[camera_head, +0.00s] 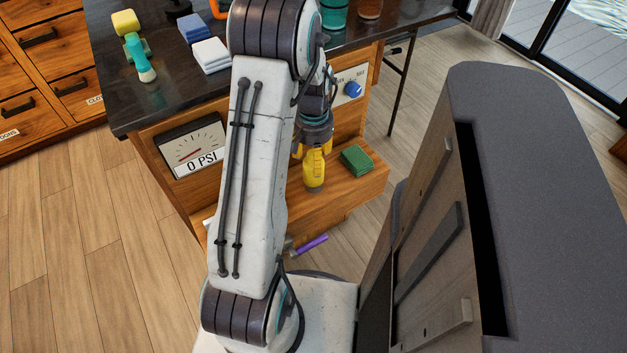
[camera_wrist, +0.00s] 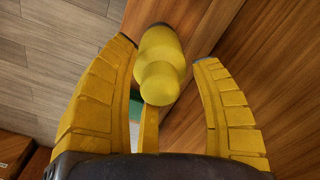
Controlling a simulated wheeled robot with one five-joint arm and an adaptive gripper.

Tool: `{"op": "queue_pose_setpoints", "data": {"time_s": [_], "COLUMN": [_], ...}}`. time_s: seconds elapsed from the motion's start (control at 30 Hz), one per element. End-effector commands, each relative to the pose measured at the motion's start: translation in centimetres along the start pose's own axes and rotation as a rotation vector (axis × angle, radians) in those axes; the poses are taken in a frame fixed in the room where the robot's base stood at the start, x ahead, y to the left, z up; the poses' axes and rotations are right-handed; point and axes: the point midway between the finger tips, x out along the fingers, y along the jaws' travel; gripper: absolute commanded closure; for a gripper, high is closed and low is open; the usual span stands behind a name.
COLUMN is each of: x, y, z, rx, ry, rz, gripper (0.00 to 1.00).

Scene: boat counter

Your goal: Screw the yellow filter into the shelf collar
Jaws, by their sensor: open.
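The yellow filter (camera_head: 314,172) is upright at the low wooden shelf (camera_head: 345,190) below the counter. In the wrist view the filter (camera_wrist: 160,62) has a rounded body and a narrower knob toward me. My gripper (camera_head: 313,152) points down over the filter. In the wrist view the yellow fingers of my gripper (camera_wrist: 165,50) are spread open on either side of it, with gaps showing. A further finger shows partly behind the knob. The shelf collar cannot be made out, and the filter's lower end is hidden in the wrist view.
A green block (camera_head: 357,159) lies on the shelf right of the filter. A gauge (camera_head: 194,150) reads 0 PSI, and a blue knob (camera_head: 353,89) is on the counter front. A purple-handled tool (camera_head: 311,244) lies low by the shelf. Grey furniture (camera_head: 530,180) stands at right.

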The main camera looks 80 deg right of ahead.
Motion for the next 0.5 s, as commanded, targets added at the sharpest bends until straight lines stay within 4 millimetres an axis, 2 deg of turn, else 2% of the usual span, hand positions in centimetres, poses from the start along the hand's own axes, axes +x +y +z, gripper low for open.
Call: {"op": "queue_pose_setpoints", "data": {"time_s": [0.5], "x": [0.0], "y": [0.0], "z": [-0.01], "rx": [-0.123], "ry": [0.0], "rz": [0.0], "gripper": [0.42]}}
